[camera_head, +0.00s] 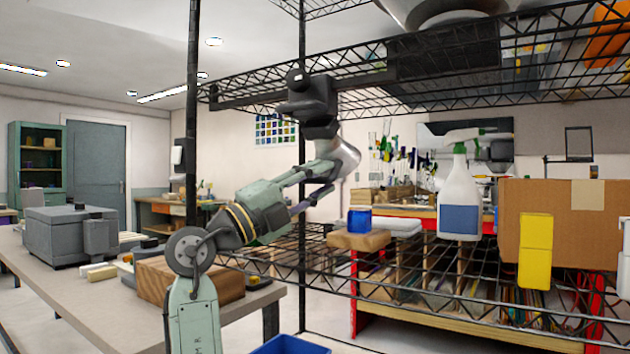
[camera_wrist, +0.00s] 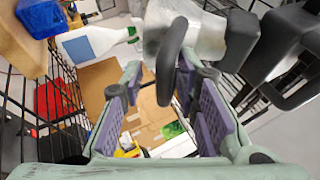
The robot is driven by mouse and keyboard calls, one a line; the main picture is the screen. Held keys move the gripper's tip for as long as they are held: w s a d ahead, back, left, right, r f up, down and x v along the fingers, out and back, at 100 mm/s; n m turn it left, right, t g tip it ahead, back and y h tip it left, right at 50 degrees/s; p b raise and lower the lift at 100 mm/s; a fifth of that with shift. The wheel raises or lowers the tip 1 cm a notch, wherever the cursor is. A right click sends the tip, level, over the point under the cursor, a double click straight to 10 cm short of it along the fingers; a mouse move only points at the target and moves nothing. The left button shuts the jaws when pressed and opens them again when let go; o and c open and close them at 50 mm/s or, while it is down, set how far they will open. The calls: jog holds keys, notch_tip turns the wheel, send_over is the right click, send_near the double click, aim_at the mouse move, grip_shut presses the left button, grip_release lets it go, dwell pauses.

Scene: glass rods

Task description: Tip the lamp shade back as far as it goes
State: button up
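The lamp hangs under the upper wire shelf in the head view, with a black mount and arm (camera_head: 318,108). Its silver shade (camera_head: 347,156) is tilted, below the black arm. In the wrist view the shade (camera_wrist: 190,28) is at the top centre, with a dark curved handle (camera_wrist: 170,62) reaching down from it. My gripper (camera_head: 325,180) is just below and left of the shade. In the wrist view my gripper (camera_wrist: 160,72) has its purple-padded fingers spread, with the handle between the fingertips. I cannot tell whether either finger touches it.
The upper wire shelf (camera_head: 480,72) is above, and a black post (camera_head: 192,120) stands left of my arm.

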jog(key=shift+s+a, duration=0.1)
jog(key=shift+s+a+f, duration=0.15)
jog(key=shift+a, duration=0.1)
jog(key=v, duration=1.1)
